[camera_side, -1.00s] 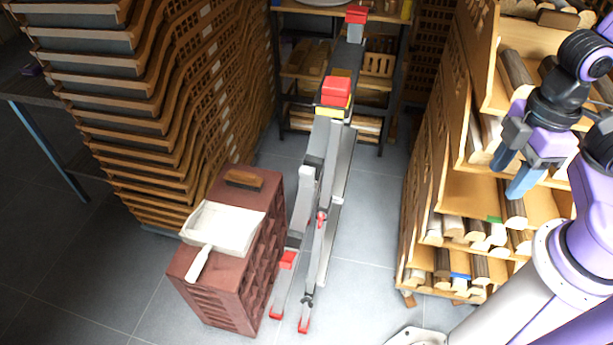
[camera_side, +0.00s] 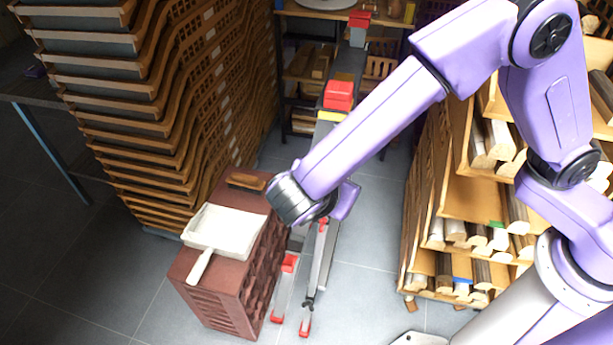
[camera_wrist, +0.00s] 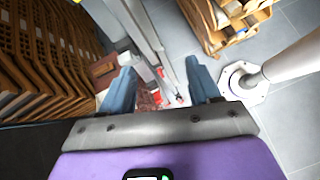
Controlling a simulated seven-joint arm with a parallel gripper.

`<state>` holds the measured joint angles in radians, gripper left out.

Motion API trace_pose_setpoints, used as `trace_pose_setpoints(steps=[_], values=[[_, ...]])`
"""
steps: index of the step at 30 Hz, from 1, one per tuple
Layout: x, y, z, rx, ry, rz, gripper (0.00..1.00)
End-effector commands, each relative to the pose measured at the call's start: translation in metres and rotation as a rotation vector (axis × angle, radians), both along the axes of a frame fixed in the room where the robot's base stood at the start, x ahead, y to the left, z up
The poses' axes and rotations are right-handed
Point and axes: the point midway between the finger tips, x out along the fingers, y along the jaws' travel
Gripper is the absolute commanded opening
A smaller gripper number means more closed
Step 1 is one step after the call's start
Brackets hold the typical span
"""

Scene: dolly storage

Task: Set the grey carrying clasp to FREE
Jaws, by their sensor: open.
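The folded grey dolly with red end pieces stands upright-looking in the side view (camera_side: 325,268), right beside the brown crate. In the wrist view its grey rails (camera_wrist: 146,30) run down between my fingers, with small red parts near their lower end. I cannot tell the grey carrying clasp apart from the other grey parts, or read its setting. My gripper (camera_wrist: 160,75) is open in the wrist view, with two blue fingers wide apart and nothing held. In the side view my arm reaches over the dolly's middle and hides that part and the fingers.
A brown crate (camera_side: 225,307) bearing a white dustpan (camera_side: 225,231) stands left of the dolly. Stacked wooden trays (camera_side: 165,110) rise at the left, and a wooden rack of logs (camera_side: 450,190) stands at the right. Floor (camera_side: 372,245) is clear between dolly and rack.

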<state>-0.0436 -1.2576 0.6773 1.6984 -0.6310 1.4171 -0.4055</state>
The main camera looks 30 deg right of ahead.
Motion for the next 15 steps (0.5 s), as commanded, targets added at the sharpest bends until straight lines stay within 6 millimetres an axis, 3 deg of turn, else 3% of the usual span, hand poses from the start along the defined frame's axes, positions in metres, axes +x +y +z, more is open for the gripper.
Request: trace_pose_setpoints(steps=[1,6,10,15], values=[[0.003,0.018,-0.01,-0.059,-0.013,0.047,0.62],[0.01,0.063,-0.031,-0.222,-0.06,0.166,0.62],[0.01,0.084,-0.042,-0.305,-0.087,0.222,0.62],[0.011,0.094,-0.048,-0.349,-0.103,0.25,0.62]])
